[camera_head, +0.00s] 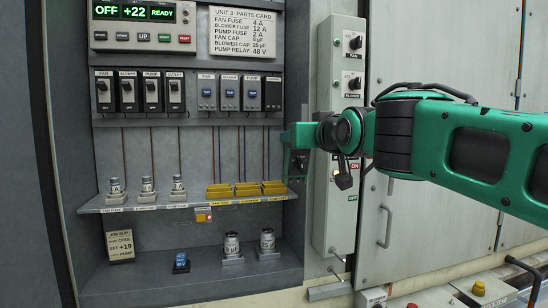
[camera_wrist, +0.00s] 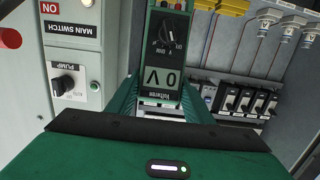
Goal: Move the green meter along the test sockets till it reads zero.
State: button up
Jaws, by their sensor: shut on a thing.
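The green meter (camera_wrist: 168,28) is between the fingers of my gripper (camera_wrist: 160,100) in the wrist view. Its display (camera_wrist: 161,79) appears upside down there and reads 0 V. In the head view my gripper (camera_head: 302,137) is at the right edge of the open cabinet, above the right end of the shelf. The dark meter body (camera_head: 297,163) hangs below the fingers, near the yellow blocks (camera_head: 246,188). I cannot make out the test sockets or where the meter's probes touch.
The cabinet's display (camera_head: 134,11) reads OFF +22 READY. Breakers (camera_head: 151,92) and blue relays (camera_head: 229,93) line the upper row. The grey switch box (camera_head: 341,110) stands close right of my gripper. Two silver cans (camera_head: 232,245) (camera_head: 267,241) and a blue block (camera_head: 181,263) stand on the floor.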

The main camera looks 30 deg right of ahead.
jog(key=shift+w+d+f+t, duration=0.1)
jog(key=shift+w+f+t, duration=0.2)
jog(key=shift+w, duration=0.1)
jog(key=r+x, duration=0.1)
jog(key=x, duration=1.5)
notch_tip(320, 180, down, 5)
jog(key=w+d, duration=0.1)
jog(key=w, duration=0.2)
jog(key=shift+f, duration=0.2)
jog(key=shift+w+d+f+g+y, duration=0.15)
jog(key=shift+w+g, duration=0.4)
jog(key=shift+g, duration=0.1)
jog(key=shift+w+d+f+g+y, duration=0.1)
jog(key=shift+w+d+f+g, duration=0.1)
jog(key=shift+w+g, duration=0.35)
jog(key=shift+w+d+f+g+y, duration=0.1)
jog(key=shift+w+d+g+y, duration=0.05)
jog(key=shift+w+g, duration=0.45)
jog(key=shift+s+f, duration=0.1)
jog(key=o, duration=1.4)
jog(key=shift+f, duration=0.1)
